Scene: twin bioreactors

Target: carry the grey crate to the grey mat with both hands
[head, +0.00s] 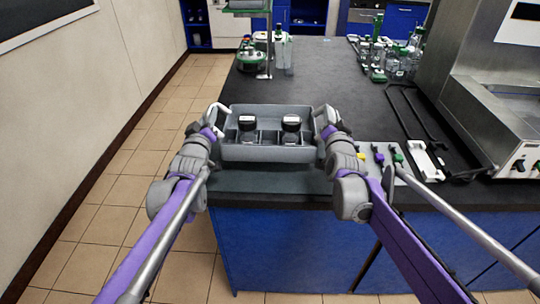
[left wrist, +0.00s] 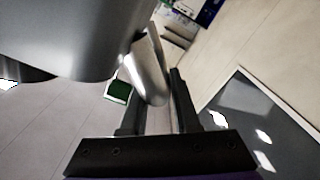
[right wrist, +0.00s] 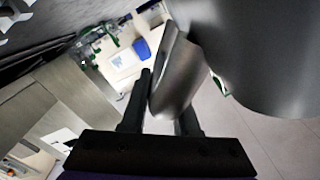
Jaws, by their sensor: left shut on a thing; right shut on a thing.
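The grey crate (head: 268,154) is at the near end of the dark bench, between my two grippers. It looks level and has dividers, with two dark-and-white capped vessels (head: 247,123) (head: 291,123) inside. My left gripper (head: 217,118) is shut on its left handle, a grey tab that shows in the left wrist view (left wrist: 150,82). My right gripper (head: 325,120) is shut on its right handle, which shows in the right wrist view (right wrist: 174,82). A grey mat (head: 268,180) shows just in front of and partly under the crate. I cannot tell whether the crate touches it.
Right of the crate lies a pale rack with coloured pieces (head: 380,155). Green-based glassware (head: 252,60) and several bottles (head: 390,60) stand farther back. The bench top behind the crate is clear.

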